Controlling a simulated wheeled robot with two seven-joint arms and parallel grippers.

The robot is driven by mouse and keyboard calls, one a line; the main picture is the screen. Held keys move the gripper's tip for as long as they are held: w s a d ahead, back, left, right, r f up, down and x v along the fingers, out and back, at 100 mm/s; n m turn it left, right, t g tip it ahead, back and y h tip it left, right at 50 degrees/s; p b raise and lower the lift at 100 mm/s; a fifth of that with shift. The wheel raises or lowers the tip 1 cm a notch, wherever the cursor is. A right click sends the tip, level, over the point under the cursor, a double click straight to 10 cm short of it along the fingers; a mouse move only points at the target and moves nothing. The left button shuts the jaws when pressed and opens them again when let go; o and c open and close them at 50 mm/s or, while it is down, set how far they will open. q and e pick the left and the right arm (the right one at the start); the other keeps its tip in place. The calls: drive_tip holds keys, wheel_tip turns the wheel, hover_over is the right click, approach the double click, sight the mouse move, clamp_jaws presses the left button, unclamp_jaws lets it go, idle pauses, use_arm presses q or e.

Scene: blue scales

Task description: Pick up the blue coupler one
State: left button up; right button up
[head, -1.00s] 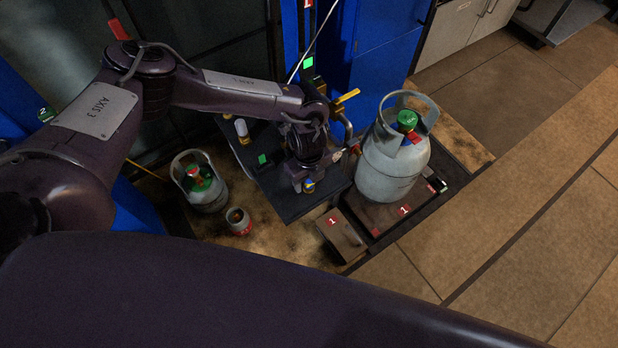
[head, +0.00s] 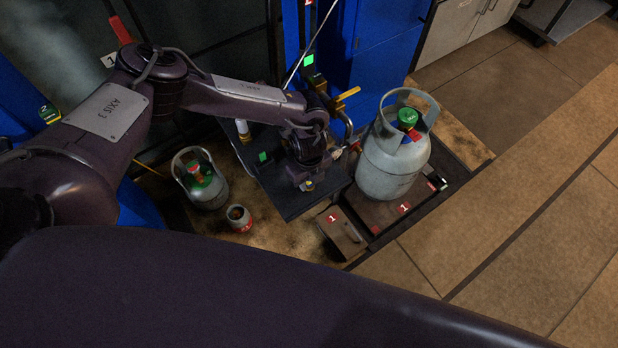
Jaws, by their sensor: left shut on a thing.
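My left gripper (head: 305,183) is shut on the blue coupler (head: 307,187), of which only a small blue and yellowish bit shows below the fingers. The gripper points down over the dark platform, left of the large grey cylinder. The rest of the coupler is hidden by the gripper, and I cannot tell whether it touches the platform. My right gripper is not in view.
The large grey cylinder (head: 388,170) with a green valve wheel stands on a scale (head: 436,205) to the right. A smaller cylinder (head: 208,190) and a small can (head: 240,221) stand at left. A dark box (head: 343,236) marked 1 sits in front. The tiled floor at right is clear.

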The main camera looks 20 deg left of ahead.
use_arm(q)
drive_tip(key=shift+r, duration=0.25)
drive_tip(key=a+r+n+b, duration=0.1)
drive_tip(key=a+r+n, duration=0.1)
drive_tip(key=r+n, duration=1)
drive_tip(key=a+r+n+b, duration=0.1)
drive_tip(key=a+r+n, duration=0.2)
drive_tip(key=r+n, duration=1)
wheel_tip(320, 180, up, 3)
drive_tip(key=shift+w+a+r+n, duration=0.2)
drive_tip(key=shift+w+a+n, duration=0.1)
drive_tip(key=shift+w+a, duration=0.05)
